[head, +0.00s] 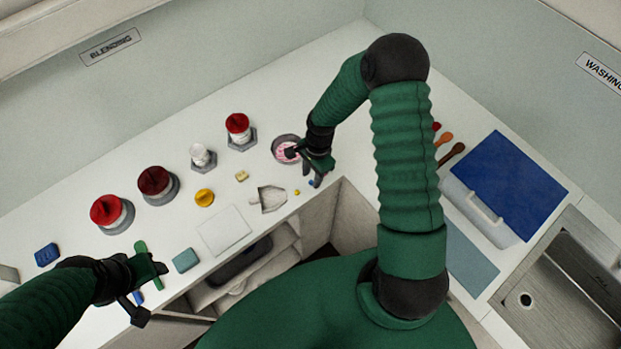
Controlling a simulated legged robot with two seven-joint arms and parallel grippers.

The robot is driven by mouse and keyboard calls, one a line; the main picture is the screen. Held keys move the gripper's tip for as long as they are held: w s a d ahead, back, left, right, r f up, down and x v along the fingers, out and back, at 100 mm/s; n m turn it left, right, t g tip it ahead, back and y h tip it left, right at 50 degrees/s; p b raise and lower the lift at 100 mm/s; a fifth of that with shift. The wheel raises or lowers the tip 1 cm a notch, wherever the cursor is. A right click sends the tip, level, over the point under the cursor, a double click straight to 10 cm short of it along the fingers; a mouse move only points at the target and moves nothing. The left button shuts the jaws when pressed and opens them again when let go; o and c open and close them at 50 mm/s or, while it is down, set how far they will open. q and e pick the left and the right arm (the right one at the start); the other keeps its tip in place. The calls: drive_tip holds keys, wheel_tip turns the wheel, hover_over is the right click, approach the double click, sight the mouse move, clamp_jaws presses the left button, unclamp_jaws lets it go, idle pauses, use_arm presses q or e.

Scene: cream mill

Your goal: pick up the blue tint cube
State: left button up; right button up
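A tiny blue cube (312,183) lies on the white counter near its front edge, just below my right gripper in the head view. My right gripper (304,169) reaches down from the right with its two dark fingers spread apart. One finger lies over the rim of a round grey dish (279,143) with pink contents; the other is close beside the blue cube and may partly cover it. I cannot tell whether they touch.
A tiny yellow cube (297,192) and a grey scoop-shaped tray (270,199) lie left of the blue cube. Red-topped jars (112,212) stand behind. A larger blue block (47,255) lies far left. A blue board (508,183) and sink (565,285) are right.

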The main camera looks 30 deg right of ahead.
drive_tip(key=shift+s+a+f, duration=0.1)
drive_tip(key=shift+s+f, duration=0.15)
drive_tip(key=shift+f, duration=0.4)
drive_tip(key=shift+w+f, duration=0.1)
drive_tip(key=shift+w, duration=0.1)
drive_tip(key=shift+c, duration=1.4)
drive_tip(key=shift+s, duration=0.1)
clamp_jaws()
